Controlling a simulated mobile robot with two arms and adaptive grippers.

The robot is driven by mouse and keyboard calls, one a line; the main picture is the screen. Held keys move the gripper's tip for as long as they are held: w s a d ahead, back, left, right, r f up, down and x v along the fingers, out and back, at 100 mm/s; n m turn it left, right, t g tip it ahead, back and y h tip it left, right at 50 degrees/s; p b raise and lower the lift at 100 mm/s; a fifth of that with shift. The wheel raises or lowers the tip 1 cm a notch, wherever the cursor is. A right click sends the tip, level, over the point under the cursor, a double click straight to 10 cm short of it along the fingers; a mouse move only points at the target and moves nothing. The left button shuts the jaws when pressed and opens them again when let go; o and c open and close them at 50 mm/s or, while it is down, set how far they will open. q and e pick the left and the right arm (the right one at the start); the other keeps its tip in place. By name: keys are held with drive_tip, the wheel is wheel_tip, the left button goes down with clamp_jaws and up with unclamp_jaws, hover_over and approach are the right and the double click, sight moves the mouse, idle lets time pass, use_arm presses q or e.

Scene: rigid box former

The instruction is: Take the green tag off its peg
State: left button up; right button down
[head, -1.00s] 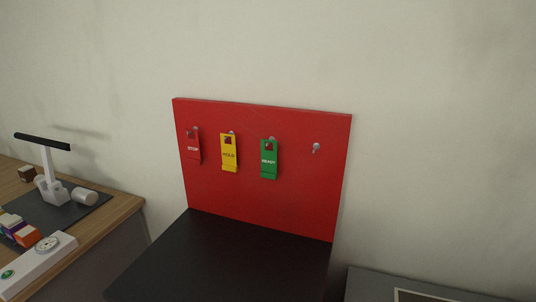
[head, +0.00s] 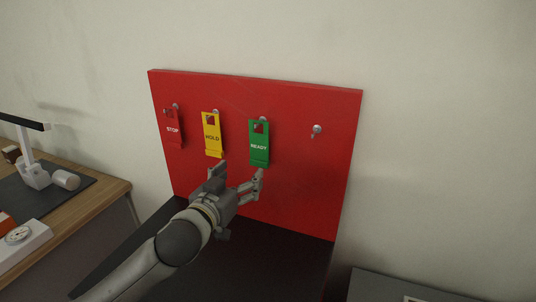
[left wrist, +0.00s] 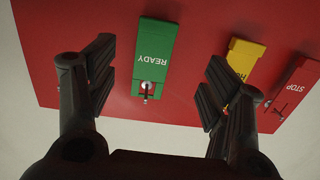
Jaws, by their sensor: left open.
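The green READY tag (head: 259,143) hangs on its peg on the red board, third from the left. It also shows in the left wrist view (left wrist: 154,55), upside down, with its peg through the square hole. My left gripper (head: 238,178) is open and empty, just below and in front of the tag in the head view. In the left wrist view its two fingers (left wrist: 158,85) stand apart, with the green tag seen between them. The tag appears untouched. My right gripper is not in view.
The yellow HOLD tag (head: 212,135) hangs close to the left of the green tag, and the red STOP tag (head: 174,130) beyond it. A bare peg (head: 317,130) is at the right of the red board (head: 300,190). A black surface (head: 285,262) lies below.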

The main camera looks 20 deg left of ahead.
sight(259, 147)
use_arm(q)
drive_tip(key=shift+t, duration=0.4)
drive_tip(key=w+r, duration=0.1)
drive_tip(key=w+r+p, duration=0.1)
drive_tip(key=w, duration=0.1)
drive_tip(key=w+r+p, duration=0.1)
drive_tip(key=w, duration=0.1)
drive_tip(key=shift+w+a, duration=0.1)
drive_tip(key=shift+w+f, duration=0.15)
drive_tip(key=shift+w, duration=0.4)
drive_tip(key=w+p, duration=0.2)
drive_tip(key=w, duration=0.1)
drive_tip(key=shift+w, duration=0.3)
drive_tip(key=shift+w+f+p, duration=0.1)
drive_tip(key=shift+w+p, duration=0.25)
drive_tip(key=shift+w, duration=0.25)
drive_tip(key=c, duration=1)
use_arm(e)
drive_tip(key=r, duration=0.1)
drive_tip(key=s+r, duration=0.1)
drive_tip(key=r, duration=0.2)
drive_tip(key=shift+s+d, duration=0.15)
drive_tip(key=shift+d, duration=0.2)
